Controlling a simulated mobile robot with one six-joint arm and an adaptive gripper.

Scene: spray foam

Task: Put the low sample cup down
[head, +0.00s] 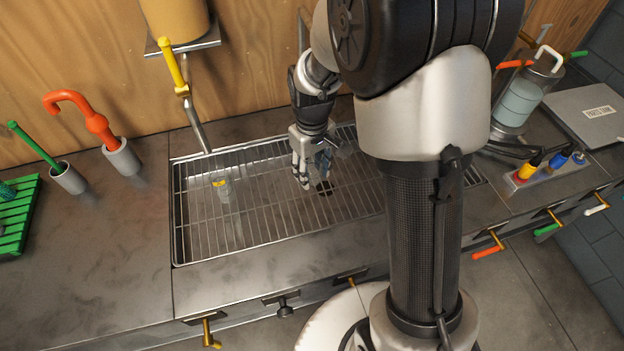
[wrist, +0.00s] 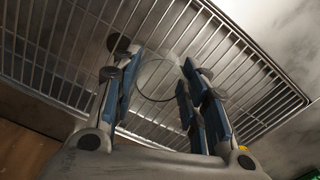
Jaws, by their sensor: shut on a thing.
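My gripper (head: 312,168) is low over the wire rack of the sink, near the dark drain hole. In the wrist view my gripper (wrist: 155,66) has its blue-padded fingers on both sides of a clear, round-rimmed cup (wrist: 158,82), the low sample cup, and is shut on it. The wire rack shows through the cup. In the head view the cup is hard to make out beside the fingers, and I cannot tell whether its base touches the rack.
A tap with a yellow handle (head: 173,64) stands behind. Grey cups (head: 122,158) stand left; a glass jar (head: 518,102) stands right. The rack's front is clear.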

